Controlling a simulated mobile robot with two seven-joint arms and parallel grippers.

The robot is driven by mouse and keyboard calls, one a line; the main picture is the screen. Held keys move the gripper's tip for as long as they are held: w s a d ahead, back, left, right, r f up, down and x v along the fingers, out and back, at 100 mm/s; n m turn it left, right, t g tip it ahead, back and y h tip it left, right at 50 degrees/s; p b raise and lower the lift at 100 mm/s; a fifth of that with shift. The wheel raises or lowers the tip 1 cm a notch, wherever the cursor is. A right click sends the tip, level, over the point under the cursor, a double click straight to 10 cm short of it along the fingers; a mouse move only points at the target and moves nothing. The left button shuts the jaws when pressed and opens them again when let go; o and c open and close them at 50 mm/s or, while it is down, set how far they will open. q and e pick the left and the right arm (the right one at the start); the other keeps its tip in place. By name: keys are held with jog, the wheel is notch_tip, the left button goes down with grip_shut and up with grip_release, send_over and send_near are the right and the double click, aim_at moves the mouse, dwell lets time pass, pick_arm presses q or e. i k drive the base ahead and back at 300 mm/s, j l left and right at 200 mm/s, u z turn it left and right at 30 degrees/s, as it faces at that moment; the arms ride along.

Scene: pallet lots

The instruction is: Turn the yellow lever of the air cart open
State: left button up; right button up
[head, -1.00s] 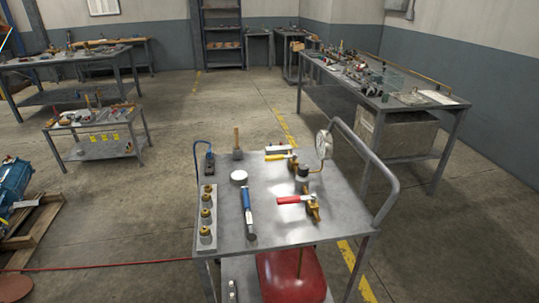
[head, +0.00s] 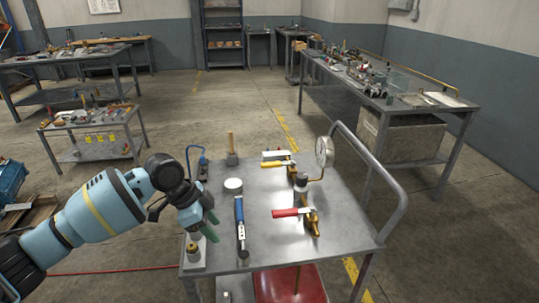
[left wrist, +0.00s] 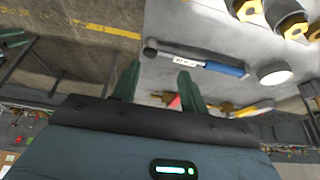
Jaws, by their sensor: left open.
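The air cart (head: 270,210) stands in front of me with a grey top. A lever with a red handle (head: 289,212) sits on a second brass valve nearer me. My left gripper (head: 211,227) is open and empty over the cart's left edge, well left of both levers. Its green fingers (left wrist: 155,88) show in the left wrist view, with the yellow handle (left wrist: 250,111) beyond them. My right gripper is not in view.
A blue-handled tool (head: 240,225), a white round puck (head: 233,185) and brass fittings (head: 194,252) lie on the cart's left half. A bent grey push rail (head: 385,185) rises at its right. A red tank (head: 290,283) sits below.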

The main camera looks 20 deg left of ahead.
aim_at(275, 164)
jog(key=i, duration=1.25)
